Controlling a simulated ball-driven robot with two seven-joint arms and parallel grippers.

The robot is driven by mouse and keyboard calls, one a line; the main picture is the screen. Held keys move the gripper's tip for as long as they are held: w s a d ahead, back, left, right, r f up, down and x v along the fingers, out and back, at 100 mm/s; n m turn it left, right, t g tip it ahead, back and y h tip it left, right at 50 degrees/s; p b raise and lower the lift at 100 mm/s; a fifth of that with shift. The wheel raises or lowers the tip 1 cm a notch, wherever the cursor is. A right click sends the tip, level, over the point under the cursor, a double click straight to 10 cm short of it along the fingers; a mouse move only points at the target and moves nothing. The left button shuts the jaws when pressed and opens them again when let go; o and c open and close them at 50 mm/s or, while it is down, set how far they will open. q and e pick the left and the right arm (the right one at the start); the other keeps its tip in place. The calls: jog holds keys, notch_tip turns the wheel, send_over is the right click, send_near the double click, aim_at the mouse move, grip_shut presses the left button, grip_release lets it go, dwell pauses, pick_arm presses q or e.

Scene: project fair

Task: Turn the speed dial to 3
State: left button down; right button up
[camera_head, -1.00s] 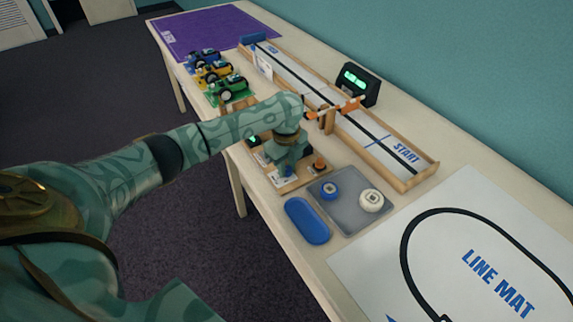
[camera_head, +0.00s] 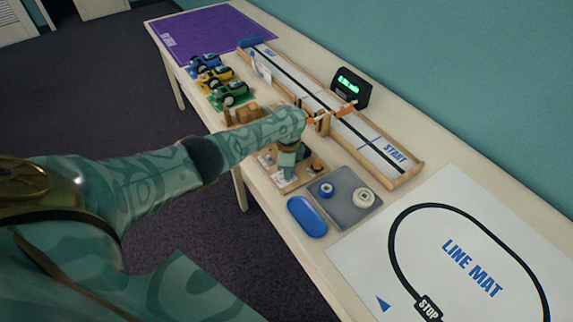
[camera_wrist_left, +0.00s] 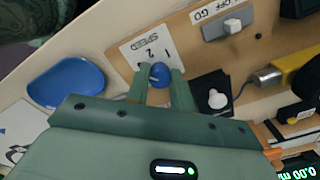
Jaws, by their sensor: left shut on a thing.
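The speed dial is a small blue knob (camera_wrist_left: 160,75) on a wooden board (camera_wrist_left: 188,48), beside a white label (camera_wrist_left: 146,45) reading SPEED with 1 and 2 visible. A pale pointer mark shows on the knob; I cannot tell which number it points at, and part of the scale is hidden. My left gripper (camera_wrist_left: 160,84) is shut on the knob, one green finger on each side. In the head view my left gripper (camera_head: 287,172) points down over the board (camera_head: 300,184), and its hand hides the dial. My right gripper is not in view.
An OFF/GO switch (camera_wrist_left: 228,24) and a white knob on a black block (camera_wrist_left: 217,98) sit close to the fingers. A blue dish (camera_head: 306,216) and grey tray (camera_head: 347,212) are nearby. The wooden track (camera_head: 408,178) and timer (camera_head: 349,90) stand behind the board.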

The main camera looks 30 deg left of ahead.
pick_arm(q)
jog(key=shift+d+n, duration=0.1)
jog(key=shift+n, duration=0.5)
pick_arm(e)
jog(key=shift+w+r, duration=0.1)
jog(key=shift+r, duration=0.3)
pick_arm(q)
jog(key=shift+p, duration=0.35)
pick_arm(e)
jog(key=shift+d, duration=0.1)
pick_arm(q)
jog(key=c, duration=1.2)
grip_release()
jog(key=shift+r, duration=0.1)
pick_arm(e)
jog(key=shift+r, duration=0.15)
pick_arm(q)
notch_tip(320, 180, up, 16)
jog(key=p, duration=1)
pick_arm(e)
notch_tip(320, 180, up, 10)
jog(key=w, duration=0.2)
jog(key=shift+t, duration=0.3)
pick_arm(q)
jog(key=shift+s+d, duration=0.1)
